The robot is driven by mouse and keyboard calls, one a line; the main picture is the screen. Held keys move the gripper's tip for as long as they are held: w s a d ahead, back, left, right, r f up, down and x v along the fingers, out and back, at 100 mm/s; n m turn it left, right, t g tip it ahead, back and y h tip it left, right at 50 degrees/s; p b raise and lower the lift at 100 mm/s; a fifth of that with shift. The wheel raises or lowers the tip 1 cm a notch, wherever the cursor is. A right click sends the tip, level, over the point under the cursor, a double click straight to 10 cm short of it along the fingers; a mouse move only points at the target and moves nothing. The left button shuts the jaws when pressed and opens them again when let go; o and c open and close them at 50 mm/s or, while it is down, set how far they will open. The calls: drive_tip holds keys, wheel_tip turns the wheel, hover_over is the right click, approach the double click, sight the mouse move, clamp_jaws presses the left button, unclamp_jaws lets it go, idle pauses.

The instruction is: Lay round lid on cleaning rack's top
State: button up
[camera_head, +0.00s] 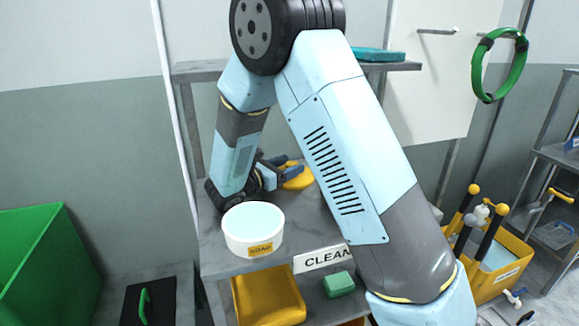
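The cleaning rack is a grey metal shelf unit with a "CLEAN" sign. Its top board (200,71) is mostly behind my arm and bears a teal item at its right end. A yellow rounded piece (301,180), which looks like the round lid, is at the middle shelf, behind the soap tub and partly hidden by my arm. My gripper (285,168) reaches in between the shelves from the left, with its blue fingers at the yellow piece's left edge. I cannot tell whether the fingers are closed on it, or whether it rests on the shelf.
A white soap tub (253,234) stands at the middle shelf's front left. A yellow container (268,300) and a green block (338,284) are on the shelf below. A green bin (40,262) is at left, a yellow bucket cart (497,262) at right.

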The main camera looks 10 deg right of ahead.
drive_tip(key=shift+s+f, duration=0.25)
drive_tip(key=shift+f, duration=0.45)
drive_tip(key=shift+w+r, duration=0.2)
drive_tip(key=shift+r, duration=0.3)
drive_tip(key=v, duration=1.2)
drive_tip(key=shift+r, duration=0.15)
